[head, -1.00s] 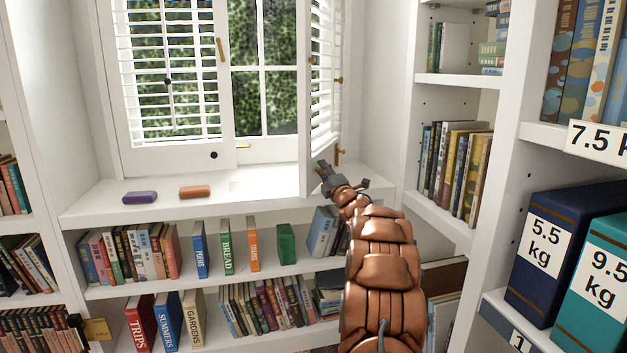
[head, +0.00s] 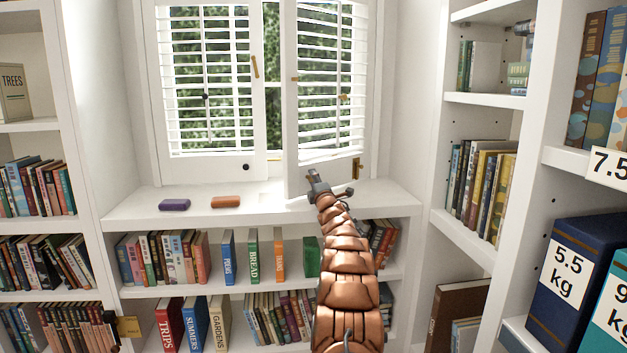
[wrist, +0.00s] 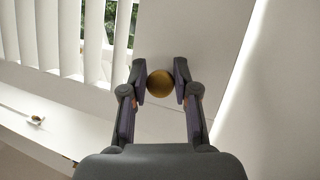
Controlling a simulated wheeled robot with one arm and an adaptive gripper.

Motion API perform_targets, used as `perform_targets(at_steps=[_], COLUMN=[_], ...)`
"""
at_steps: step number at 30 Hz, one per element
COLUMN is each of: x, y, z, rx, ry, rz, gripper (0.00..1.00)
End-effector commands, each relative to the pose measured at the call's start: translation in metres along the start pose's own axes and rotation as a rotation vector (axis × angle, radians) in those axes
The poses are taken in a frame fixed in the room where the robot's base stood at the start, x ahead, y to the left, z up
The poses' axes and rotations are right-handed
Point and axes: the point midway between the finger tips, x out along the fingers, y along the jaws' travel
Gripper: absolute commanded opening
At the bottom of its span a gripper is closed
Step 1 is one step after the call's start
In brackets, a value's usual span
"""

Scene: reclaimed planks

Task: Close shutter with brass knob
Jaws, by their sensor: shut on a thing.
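The right shutter (head: 291,110) is a white louvred panel on the window, standing partly open with its free left edge swung out toward me. The brass knob (wrist: 160,83) is round and sits on the shutter's plain lower rail. My gripper (wrist: 160,84) is shut on the knob, one finger on each side of it.
Bookshelves stand below and on both sides. Large labelled boxes (head: 570,275) are close at the right.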

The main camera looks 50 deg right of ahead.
Motion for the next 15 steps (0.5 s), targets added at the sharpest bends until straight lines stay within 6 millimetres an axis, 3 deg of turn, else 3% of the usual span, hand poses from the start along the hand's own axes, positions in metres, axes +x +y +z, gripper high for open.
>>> perform_targets(at_steps=[1, 15], x=[0.005, 0.017], y=[0.001, -0.002], z=[-0.007, -0.011], rx=[-0.001, -0.002], ry=[0.009, 0.007], rz=[0.003, 0.005], gripper=[0.00, 0.00])
